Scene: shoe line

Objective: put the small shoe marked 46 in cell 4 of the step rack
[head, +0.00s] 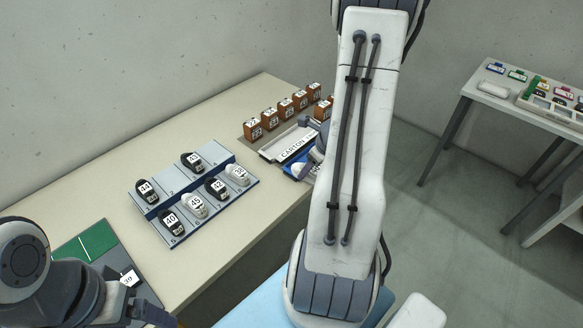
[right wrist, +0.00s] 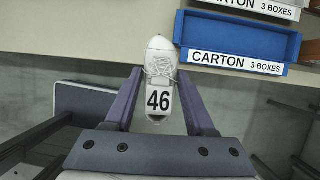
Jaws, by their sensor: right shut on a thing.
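The small white shoe marked 46 (right wrist: 159,58) is between the fingers of my right gripper (right wrist: 159,90), which is shut on it. Its number faces the camera in the right wrist view. The front row holds several dark and light shoes; the back row holds two dark shoes with bare cells between and at the right end. Most cell numbers are too small to read. My left gripper (head: 150,312) is at the lower left, its jaws unclear.
Brown numbered boxes (head: 284,108) line the table's back right, behind the carton tray (head: 290,143). A side table (head: 500,104) stands far right. The table (head: 110,180) is bare around the rack.

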